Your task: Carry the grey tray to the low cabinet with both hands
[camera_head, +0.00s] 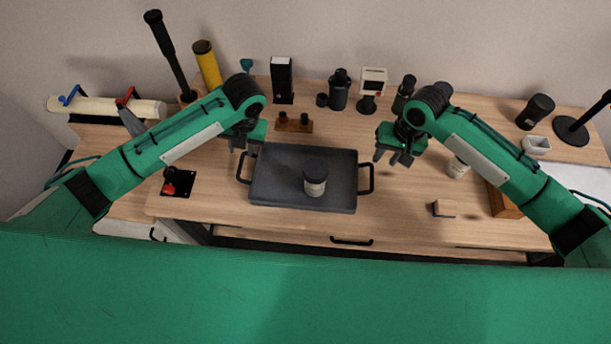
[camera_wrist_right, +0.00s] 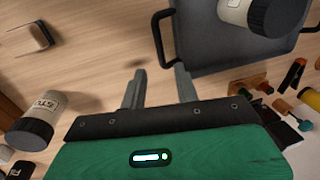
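The grey tray (camera_head: 275,178) lies flat on the wooden table in the head view, with a black handle at each short end. My right gripper (camera_head: 392,158) is open and empty, above and right of the right handle (camera_head: 371,178). In the right wrist view the tray (camera_wrist_right: 215,45) and its handle (camera_wrist_right: 163,38) are beyond the open fingers (camera_wrist_right: 158,88).
A small wooden block (camera_head: 444,208), a white jar (camera_head: 457,168) and a wooden box (camera_head: 504,200) are right of the tray. Bottles and a black box (camera_head: 282,80) line the back. The low cabinet is not identifiable.

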